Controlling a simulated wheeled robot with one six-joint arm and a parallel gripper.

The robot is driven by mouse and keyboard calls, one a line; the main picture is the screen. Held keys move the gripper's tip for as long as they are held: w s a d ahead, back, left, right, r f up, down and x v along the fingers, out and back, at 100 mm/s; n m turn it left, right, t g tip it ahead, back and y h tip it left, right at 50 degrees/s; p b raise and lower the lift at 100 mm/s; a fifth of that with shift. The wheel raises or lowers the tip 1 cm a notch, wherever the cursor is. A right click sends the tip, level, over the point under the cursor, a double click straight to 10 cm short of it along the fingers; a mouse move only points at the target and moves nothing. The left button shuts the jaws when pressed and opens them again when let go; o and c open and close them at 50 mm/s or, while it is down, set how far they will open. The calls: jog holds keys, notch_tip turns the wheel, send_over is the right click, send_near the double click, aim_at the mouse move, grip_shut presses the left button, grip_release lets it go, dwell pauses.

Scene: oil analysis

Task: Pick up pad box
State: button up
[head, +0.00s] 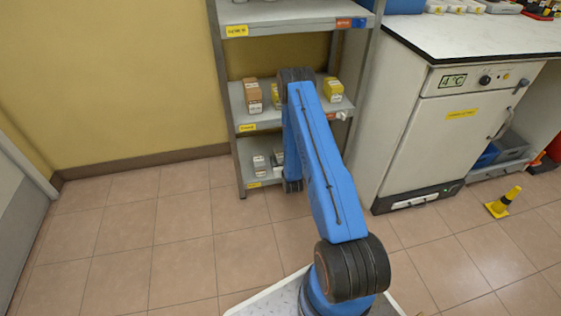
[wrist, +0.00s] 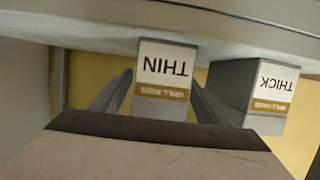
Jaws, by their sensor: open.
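Two grey pad boxes with white labels stand on a shelf, seen upside down in the wrist view. My gripper (wrist: 160,88) is open, with one finger on each side of the THIN box. I cannot tell whether the fingers touch it. In the head view, grey boxes (head: 259,166) show on the bottom shelf (head: 262,180), partly behind my arm. My gripper is hidden there.
The grey shelf rack (head: 228,110) holds a brown box (head: 252,95) and yellow boxes (head: 333,89) on its middle shelf. A white cabinet (head: 430,135) stands close on the right. The tiled floor at left is clear.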

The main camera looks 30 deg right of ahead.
jog(key=shift+w, duration=0.2)
jog(key=c, duration=1.3)
jog(key=shift+o, duration=0.2)
